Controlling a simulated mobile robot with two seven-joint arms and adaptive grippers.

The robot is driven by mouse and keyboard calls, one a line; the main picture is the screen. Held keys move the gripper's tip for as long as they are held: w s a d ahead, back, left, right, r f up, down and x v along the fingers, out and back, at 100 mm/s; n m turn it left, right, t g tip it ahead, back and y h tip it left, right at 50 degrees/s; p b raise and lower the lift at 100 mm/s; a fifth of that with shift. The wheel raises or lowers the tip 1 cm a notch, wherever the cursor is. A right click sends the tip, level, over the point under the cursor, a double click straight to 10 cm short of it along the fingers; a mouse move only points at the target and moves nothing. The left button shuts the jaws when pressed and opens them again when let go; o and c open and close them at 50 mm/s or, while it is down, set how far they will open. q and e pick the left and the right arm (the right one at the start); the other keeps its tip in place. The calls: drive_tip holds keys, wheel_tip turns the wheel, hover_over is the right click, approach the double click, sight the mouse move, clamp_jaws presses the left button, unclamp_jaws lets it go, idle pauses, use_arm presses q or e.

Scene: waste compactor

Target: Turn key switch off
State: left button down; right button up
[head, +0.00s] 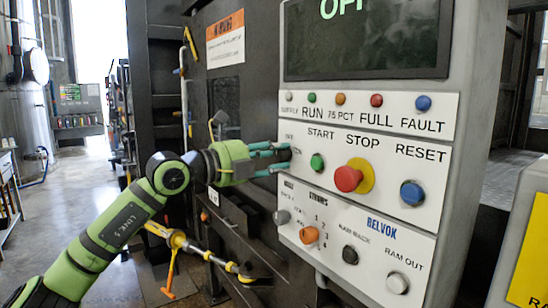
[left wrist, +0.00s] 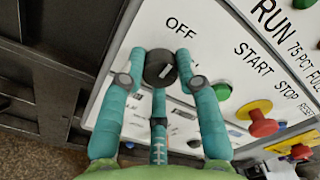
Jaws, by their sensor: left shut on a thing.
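The key switch (left wrist: 159,67) is a round black knob with a pale index mark, on the white control panel below the word OFF in the left wrist view. My right gripper is not in view.
Right of the switch are a green start button (head: 317,162), a red stop button (head: 348,178) and a blue reset button (head: 412,193). Below are an orange selector (head: 309,235) and other knobs. A dark display (head: 370,48) with partly cropped green text is above. Open floor lies left.

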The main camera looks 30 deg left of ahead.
sight(276, 158)
use_arm(q)
drive_tip(key=shift+d+f, duration=0.15)
drive_tip(key=shift+f, duration=0.2)
drive_tip(key=c, duration=1.2)
unclamp_jaws()
drive_tip(key=o, duration=0.3)
drive_tip(key=shift+r, duration=0.2)
drive_tip(key=shift+a+v, duration=0.15)
drive_tip(key=shift+v, duration=0.95)
drive_tip(key=shift+a+v, duration=0.15)
drive_tip(key=shift+v, duration=0.9)
drive_tip(key=shift+d+v, duration=0.25)
drive_tip(key=shift+v, duration=1.2)
